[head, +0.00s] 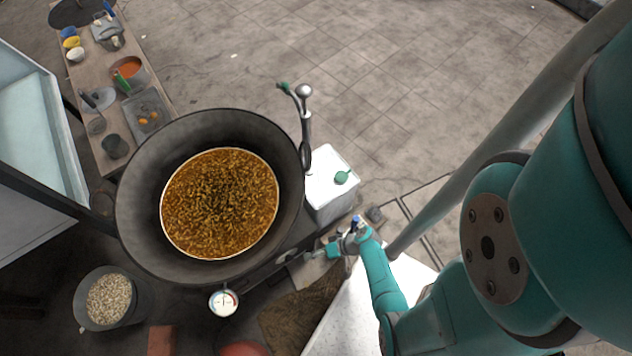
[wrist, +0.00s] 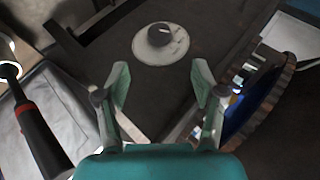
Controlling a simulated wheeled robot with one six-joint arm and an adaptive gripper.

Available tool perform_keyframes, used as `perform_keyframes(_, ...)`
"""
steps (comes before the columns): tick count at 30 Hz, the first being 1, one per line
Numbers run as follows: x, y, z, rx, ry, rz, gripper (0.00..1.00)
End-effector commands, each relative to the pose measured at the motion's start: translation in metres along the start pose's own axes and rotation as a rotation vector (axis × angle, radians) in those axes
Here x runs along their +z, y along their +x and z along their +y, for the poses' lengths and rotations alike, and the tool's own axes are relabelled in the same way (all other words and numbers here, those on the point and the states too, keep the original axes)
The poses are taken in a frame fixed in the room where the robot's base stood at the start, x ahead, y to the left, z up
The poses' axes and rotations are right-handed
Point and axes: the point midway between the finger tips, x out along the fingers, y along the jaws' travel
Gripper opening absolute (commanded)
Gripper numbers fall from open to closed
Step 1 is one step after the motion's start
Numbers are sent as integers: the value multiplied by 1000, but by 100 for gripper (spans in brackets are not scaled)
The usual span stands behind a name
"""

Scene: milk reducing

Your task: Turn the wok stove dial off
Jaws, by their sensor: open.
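The dial (wrist: 160,35) is a dark knob on a round white plate, set on a dark stove panel near the top middle of the wrist view. My gripper (wrist: 160,80) is open and empty, its two fingers apart below the dial and not touching it. In the head view my gripper (head: 343,245) is small, to the right of the wok (head: 138,190). The wok is wide and dark, with a brown grainy mixture (head: 220,203) in it. I cannot make out the dial in the head view.
In the head view a round gauge (head: 223,302), a pot of pale pieces (head: 108,300) and a white box (head: 328,190) stand around the wok.

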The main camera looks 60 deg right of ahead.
Motion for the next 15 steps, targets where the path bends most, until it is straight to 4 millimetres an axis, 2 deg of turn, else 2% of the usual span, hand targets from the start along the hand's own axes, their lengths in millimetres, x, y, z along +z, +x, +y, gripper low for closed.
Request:
perform_keyframes(9,1,1,0,5,0,-10,68)
perform_keyframes(15,19,10,-1,82,-4,-116,68)
